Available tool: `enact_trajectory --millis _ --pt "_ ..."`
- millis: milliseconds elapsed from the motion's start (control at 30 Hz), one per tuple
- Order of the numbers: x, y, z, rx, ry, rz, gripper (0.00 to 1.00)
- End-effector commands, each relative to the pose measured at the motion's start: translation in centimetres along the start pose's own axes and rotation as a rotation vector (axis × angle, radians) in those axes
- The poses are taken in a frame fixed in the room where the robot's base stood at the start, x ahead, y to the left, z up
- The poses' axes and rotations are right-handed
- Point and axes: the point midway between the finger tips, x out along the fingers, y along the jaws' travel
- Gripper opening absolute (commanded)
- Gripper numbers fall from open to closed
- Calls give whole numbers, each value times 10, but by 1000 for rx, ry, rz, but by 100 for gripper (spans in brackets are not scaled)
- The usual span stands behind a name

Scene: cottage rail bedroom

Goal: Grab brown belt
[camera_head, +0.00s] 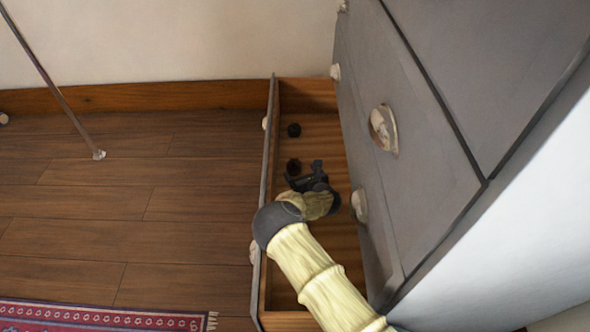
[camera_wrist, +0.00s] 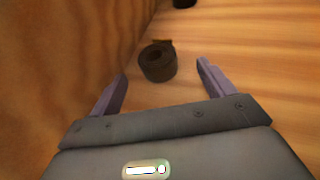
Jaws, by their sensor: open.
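A dark brown rolled belt (camera_wrist: 158,62) lies on the wooden drawer bottom in the wrist view, a little ahead of and between my two fingers. In the head view the same coil (camera_head: 293,167) shows just beyond my gripper (camera_head: 303,178). My gripper is open and empty, reaching down inside the open drawer (camera_head: 270,120); in the wrist view its fingers (camera_wrist: 163,82) stand apart to either side of the belt without touching it. A second dark round item (camera_head: 294,130) lies farther back in the drawer, and its edge shows at the top of the wrist view.
The grey dresser front (camera_head: 420,150) with pale knobs rises close to the right of the drawer. The drawer walls stand close around my arm. Wood floor (camera_head: 120,220) lies clear at left, with a red rug (camera_head: 90,318) at bottom left and a thin metal pole (camera_head: 62,95).

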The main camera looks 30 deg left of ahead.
Motion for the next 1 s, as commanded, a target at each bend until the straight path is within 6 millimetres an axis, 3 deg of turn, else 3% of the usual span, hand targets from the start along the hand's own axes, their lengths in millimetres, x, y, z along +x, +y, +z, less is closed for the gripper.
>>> enact_trajectory --millis 200,400,1000 --pt "23 4 -10 0 -2 2 81" --pt "41 6 -7 -1 -2 5 81" --pt "41 0 -6 1 0 -4 79"
